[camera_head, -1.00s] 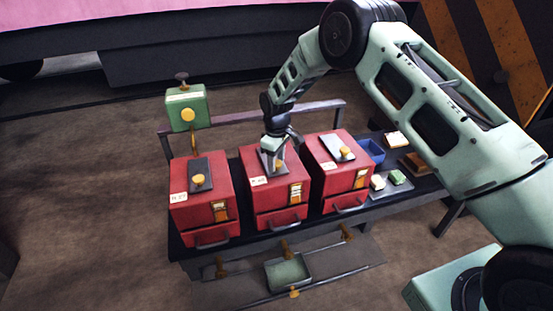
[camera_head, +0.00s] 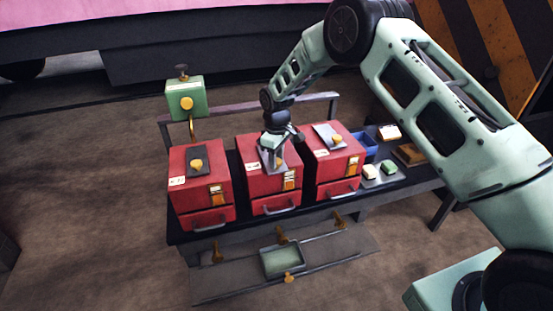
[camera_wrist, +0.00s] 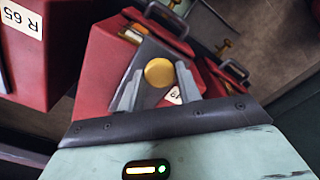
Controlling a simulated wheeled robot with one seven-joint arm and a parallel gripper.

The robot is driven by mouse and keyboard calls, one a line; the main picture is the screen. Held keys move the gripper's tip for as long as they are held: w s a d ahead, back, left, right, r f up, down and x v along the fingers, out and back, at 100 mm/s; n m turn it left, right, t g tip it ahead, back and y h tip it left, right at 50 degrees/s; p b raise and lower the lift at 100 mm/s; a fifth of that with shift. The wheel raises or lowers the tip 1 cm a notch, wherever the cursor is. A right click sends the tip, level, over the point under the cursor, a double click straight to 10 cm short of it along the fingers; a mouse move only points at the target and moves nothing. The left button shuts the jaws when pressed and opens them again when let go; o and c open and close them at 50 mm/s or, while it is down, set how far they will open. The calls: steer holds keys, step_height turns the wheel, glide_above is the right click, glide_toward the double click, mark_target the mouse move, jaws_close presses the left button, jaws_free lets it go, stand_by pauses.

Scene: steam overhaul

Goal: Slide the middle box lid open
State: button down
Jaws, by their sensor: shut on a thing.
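Three red boxes stand in a row on a dark bench. The middle box (camera_head: 255,180) has a grey lid (camera_wrist: 147,64) on its top with a round brass knob (camera_wrist: 159,72). My gripper (camera_head: 272,155) is over the top of the middle box, with its fingers on both sides of the knob. In the wrist view the two grey fingers (camera_wrist: 157,92) are shut on the knob. The head view shows part of the lid behind the gripper. I cannot tell whether the lid has slid from its place.
The left box (camera_head: 184,160) and right box (camera_head: 325,172) stand close on either side. A green device (camera_head: 186,101) rises behind the left box. A blue bin (camera_head: 365,146) and small blocks sit at the right. A tray (camera_head: 284,262) lies below in front.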

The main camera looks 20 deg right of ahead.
steer(key=c, duration=1)
jaws_free()
steer(key=shift+s, duration=0.35)
steer(key=shift+o, duration=0.2)
steer(key=shift+w, duration=0.1)
steer(key=shift+r, duration=0.6)
step_height(320, 180, up, 16)
steer(key=b, duration=0.3)
steer(key=shift+r+b, duration=0.15)
steer(key=shift+b, duration=0.2)
